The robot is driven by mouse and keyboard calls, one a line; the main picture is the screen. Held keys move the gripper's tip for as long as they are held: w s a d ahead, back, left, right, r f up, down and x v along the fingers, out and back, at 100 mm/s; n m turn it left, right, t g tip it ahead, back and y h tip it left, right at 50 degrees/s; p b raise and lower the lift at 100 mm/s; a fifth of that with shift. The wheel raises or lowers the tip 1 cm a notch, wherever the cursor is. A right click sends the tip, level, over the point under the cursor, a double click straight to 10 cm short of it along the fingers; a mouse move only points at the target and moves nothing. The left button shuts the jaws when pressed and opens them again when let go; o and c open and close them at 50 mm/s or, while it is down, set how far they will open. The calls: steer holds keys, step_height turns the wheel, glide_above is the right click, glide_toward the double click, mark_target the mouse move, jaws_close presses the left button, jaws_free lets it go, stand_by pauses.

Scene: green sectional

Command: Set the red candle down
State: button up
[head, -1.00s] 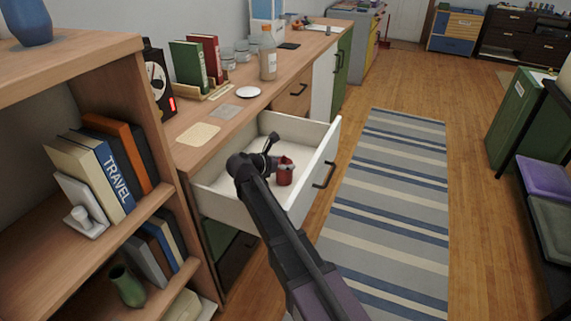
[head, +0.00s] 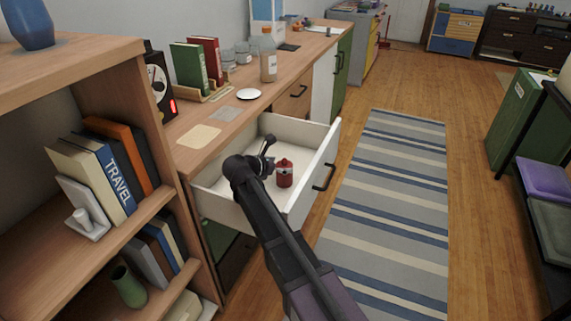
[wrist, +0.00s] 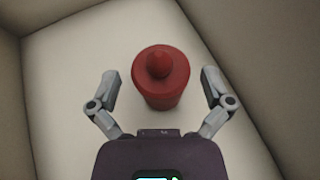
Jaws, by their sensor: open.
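The red candle (head: 285,175) stands upright inside the open white drawer (head: 327,163), towards its front panel. In the wrist view the red candle (wrist: 160,82) stands on the pale drawer floor (wrist: 85,75), clear of the walls. My gripper (wrist: 160,85) is open, with one finger on each side of the candle and a gap on both sides. In the head view my gripper (head: 268,163) is just left of the candle, apart from it. Most of the fingers are hidden there by my arm.
The wooden counter (head: 185,115) above the drawer holds a white dish (head: 249,95), a bottle (head: 268,58) and books (head: 188,68). A bookshelf (head: 150,210) stands close on the left. A striped rug (head: 390,190) covers clear floor to the right.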

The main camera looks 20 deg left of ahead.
steer(key=p+v, duration=0.4)
steer(key=v, duration=0.6)
steer(key=shift+s, duration=0.2)
steer(key=shift+a+r, duration=0.1)
stand_by(1.1)
